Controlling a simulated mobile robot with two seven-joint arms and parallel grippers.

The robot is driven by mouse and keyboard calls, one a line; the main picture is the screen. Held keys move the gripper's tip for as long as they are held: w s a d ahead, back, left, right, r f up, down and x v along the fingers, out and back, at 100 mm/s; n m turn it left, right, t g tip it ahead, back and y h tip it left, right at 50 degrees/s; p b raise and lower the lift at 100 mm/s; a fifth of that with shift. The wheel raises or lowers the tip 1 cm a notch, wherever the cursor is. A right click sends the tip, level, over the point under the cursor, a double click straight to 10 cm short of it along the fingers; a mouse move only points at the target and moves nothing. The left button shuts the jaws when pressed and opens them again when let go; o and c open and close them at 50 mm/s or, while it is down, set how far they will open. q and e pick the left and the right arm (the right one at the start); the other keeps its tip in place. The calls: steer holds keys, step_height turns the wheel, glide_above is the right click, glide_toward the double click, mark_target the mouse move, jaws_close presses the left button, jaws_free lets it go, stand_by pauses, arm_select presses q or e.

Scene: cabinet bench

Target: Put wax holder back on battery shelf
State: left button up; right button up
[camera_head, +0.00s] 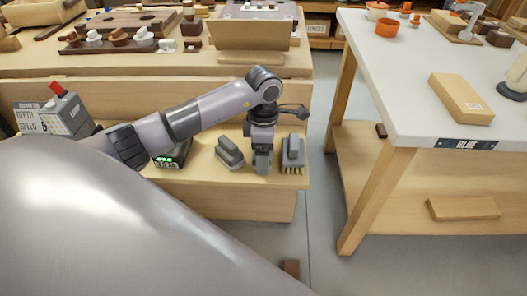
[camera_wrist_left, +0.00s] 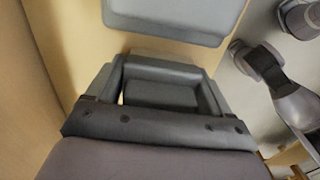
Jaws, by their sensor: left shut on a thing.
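My left gripper (camera_head: 262,166) points down over the low wooden shelf (camera_head: 215,185) in front of the bench. In the left wrist view my left gripper (camera_wrist_left: 160,95) is shut on a grey block (camera_wrist_left: 160,78), which sits between its fingers. The block may be the wax holder; the gripper hides most of it in the head view, and I cannot tell whether it touches the shelf. A grey handled block (camera_head: 229,153) stands just left of the gripper. A grey brush (camera_head: 293,153) with yellowish bristles stands just right. No label names the battery shelf.
A device with a green display (camera_head: 172,156) stands left on the low shelf. A bench (camera_head: 130,70) with wooden trays is behind. A white table (camera_head: 400,100) is at right, across a floor gap.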

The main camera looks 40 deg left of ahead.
arm_select(q)
steer(key=shift+f, duration=0.15)
steer(key=o, duration=0.8)
arm_select(e)
steer(key=shift+r, duration=0.15)
arm_select(q)
steer(key=shift+r, duration=0.5)
step_height(320, 180, up, 11)
steer(key=shift+f+p, duration=0.2)
steer(key=shift+p, duration=0.8)
steer(key=shift+r, duration=0.4)
arm_select(e)
steer(key=shift+s+d, duration=0.5)
steer(key=shift+d, duration=0.1)
steer(key=shift+w, duration=0.15)
